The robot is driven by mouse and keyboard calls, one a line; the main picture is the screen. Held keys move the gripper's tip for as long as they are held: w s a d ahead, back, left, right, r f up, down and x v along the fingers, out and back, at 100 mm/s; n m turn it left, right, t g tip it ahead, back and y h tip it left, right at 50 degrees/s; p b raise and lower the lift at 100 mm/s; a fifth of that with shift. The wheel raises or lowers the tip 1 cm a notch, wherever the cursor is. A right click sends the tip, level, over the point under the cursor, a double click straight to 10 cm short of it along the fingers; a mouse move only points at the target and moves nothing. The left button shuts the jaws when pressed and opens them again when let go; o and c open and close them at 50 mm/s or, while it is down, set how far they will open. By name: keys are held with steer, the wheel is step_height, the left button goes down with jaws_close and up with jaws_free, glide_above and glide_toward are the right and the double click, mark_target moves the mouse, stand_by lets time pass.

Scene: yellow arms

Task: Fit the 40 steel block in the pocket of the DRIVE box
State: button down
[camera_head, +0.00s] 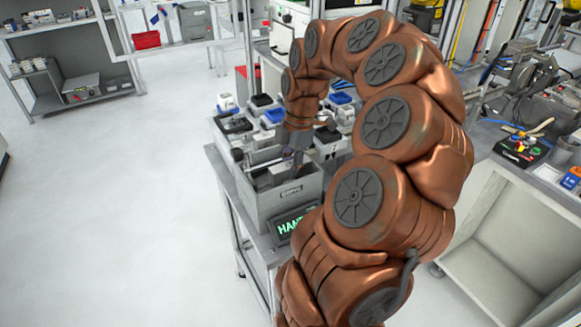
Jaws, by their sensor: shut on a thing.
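The grey open-topped box (290,206) stands on the near end of the bench, with a small dark label on its front wall; the label is too small to read surely, but it fits the DRIVE box. My gripper (287,163) points down into the box's opening. It is shut on a small grey metallic piece (278,173), which looks like the steel block; its number cannot be read. The piece is at or just below the rim level. The pocket inside is hidden by the box walls and my gripper, so contact with it cannot be told.
A lit sign (288,226) with green letters stands in front of the box. Several small bins and blue, black and white parts (262,100) crowd the bench behind. My copper-coloured arm covers the right side. Another bench (530,185) stands at the right; open floor lies left.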

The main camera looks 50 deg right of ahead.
steer(key=shift+f+b, duration=0.6)
steer(key=shift+b, duration=0.05)
stand_by(0.8)
steer(key=c, duration=0.8)
jaws_free()
steer(key=shift+o, duration=0.2)
steer(key=shift+r, duration=0.2)
steer(key=shift+r+p, duration=1.25)
steer(key=shift+r, duration=2.1)
